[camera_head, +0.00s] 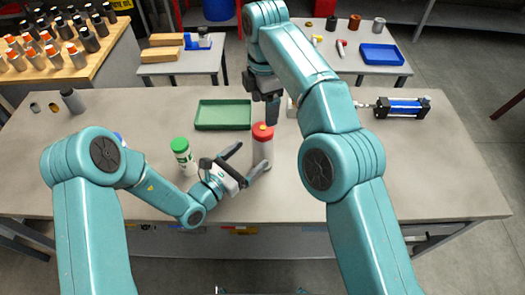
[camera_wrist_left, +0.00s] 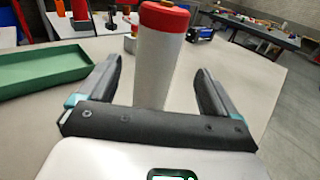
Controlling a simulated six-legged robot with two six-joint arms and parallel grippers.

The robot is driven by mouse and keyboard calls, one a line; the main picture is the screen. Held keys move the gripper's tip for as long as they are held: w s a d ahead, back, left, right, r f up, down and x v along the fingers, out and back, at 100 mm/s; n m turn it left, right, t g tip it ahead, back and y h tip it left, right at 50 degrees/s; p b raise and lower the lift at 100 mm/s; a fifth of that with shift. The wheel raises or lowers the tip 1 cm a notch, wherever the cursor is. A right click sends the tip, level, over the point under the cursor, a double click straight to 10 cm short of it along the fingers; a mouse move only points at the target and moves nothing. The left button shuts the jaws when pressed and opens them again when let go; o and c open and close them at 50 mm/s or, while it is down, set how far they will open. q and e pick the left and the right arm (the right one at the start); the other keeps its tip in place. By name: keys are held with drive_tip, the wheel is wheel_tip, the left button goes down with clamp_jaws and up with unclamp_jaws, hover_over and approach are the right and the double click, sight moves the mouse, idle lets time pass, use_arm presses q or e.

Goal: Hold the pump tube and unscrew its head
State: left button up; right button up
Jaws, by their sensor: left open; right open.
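The pump tube (camera_head: 262,152), a pale grey cylinder with a red head (camera_head: 263,131), stands upright on the table. My left gripper (camera_head: 253,156) is open low at the tube, one finger to each side. In the left wrist view the tube (camera_wrist_left: 158,65) rises between the two spread fingers (camera_wrist_left: 158,80), with gaps to both; its foot is hidden behind the gripper. The red head also shows there (camera_wrist_left: 164,16). My right gripper (camera_head: 268,108) is above the red head, fingers pointing down and apart from it; its opening is hard to see from this angle.
A white bottle with a green cap (camera_head: 183,154) stands left of my left gripper. An empty green tray (camera_head: 222,127) lies behind it. A blue and black cylinder part (camera_head: 402,107) lies at the right. The table's front right is clear.

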sight(255, 149)
use_arm(q)
drive_tip(key=x, duration=0.6)
drive_tip(key=shift+w+d, duration=0.1)
drive_tip(key=shift+w, duration=0.15)
use_arm(e)
drive_tip(key=shift+a+f, duration=0.1)
use_arm(q)
drive_tip(key=shift+w, duration=0.25)
use_arm(e)
drive_tip(key=shift+w+a+f, duration=0.1)
